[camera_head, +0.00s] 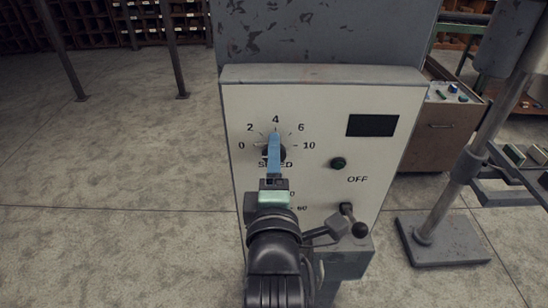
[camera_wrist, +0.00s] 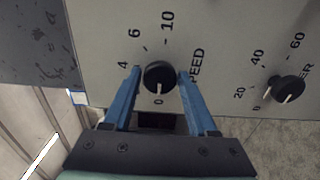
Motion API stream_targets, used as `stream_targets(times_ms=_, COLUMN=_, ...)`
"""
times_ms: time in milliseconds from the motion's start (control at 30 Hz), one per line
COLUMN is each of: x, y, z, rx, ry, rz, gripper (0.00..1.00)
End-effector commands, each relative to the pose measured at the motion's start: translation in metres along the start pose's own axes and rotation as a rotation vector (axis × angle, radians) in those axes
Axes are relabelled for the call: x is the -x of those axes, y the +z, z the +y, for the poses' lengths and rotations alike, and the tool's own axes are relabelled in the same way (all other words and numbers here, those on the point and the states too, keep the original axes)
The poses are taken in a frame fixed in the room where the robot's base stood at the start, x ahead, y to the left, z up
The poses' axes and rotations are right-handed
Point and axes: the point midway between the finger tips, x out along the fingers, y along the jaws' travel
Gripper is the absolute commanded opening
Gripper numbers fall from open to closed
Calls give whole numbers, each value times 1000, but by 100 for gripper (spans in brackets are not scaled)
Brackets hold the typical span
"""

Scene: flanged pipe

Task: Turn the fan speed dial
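The speed dial (camera_wrist: 158,77) is a round black knob on the pale control panel (camera_head: 320,115). Its scale runs from 0 to 10 above the word SPEED, partly covered in the head view. In the wrist view its white mark points toward the 0. My gripper (camera_wrist: 159,74) has two blue fingers, one on each side of the knob. They stand apart, with a small gap visible on both sides, so it is open and empty. In the head view my gripper (camera_head: 274,140) covers most of the dial, and contact cannot be judged there.
A second black dial (camera_wrist: 288,89), marked 20 to 60, sits beside it in the wrist view. A metal stand (camera_head: 445,240) is at right.

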Motion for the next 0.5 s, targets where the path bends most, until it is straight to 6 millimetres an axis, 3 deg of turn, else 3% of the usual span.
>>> stream_targets(times_ms=33, x=0, y=0, z=0, rx=0, ry=0, rz=0, gripper=47)
stream_targets(times_ms=300, x=0, y=0, z=0, rx=0, ry=0, rz=0, gripper=0)
stream_targets(times_ms=500, x=0, y=0, z=0, rx=-10, ry=0, rz=0, gripper=0)
